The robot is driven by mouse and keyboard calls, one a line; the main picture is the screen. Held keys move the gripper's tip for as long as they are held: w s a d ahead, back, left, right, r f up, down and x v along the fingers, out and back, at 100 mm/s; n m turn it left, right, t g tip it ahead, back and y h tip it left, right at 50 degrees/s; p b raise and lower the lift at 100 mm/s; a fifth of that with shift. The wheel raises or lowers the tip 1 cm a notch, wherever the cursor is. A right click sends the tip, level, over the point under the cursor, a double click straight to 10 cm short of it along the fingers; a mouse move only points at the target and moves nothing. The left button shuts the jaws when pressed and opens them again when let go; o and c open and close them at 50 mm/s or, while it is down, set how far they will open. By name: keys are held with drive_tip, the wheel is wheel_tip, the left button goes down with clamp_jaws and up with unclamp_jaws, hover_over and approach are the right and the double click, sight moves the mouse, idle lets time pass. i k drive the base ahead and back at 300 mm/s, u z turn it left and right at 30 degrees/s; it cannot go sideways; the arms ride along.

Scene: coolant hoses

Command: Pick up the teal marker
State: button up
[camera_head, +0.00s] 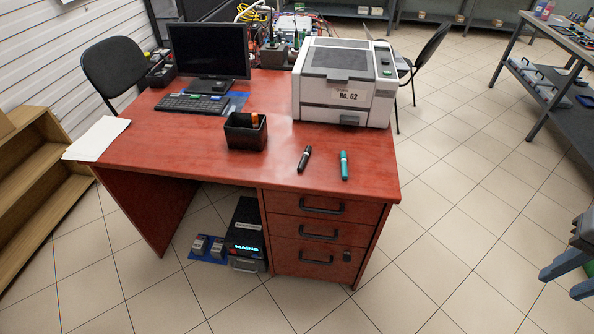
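The teal marker (344,165) lies on the red-brown desk (200,140), near its front right edge, with its long side running away from me. A black marker (304,159) lies to its left, apart from it and slightly tilted. My gripper (558,285) shows at the right edge of the picture, partly cut off. Its two blue-grey fingers are apart with floor showing between them, and it looks empty. It is well to the right of the desk and far from the teal marker.
A white printer (345,82) stands behind the markers. A black pen cup (246,131), keyboard (192,104) and monitor (208,52) are further left. Drawers (320,232) sit under the desk's right side. A workbench (560,60) stands at the far right. The tiled floor (460,200) between is clear.

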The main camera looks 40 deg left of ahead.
sight(344, 169)
drive_tip(key=u, duration=0.9)
drive_tip(key=i, duration=1)
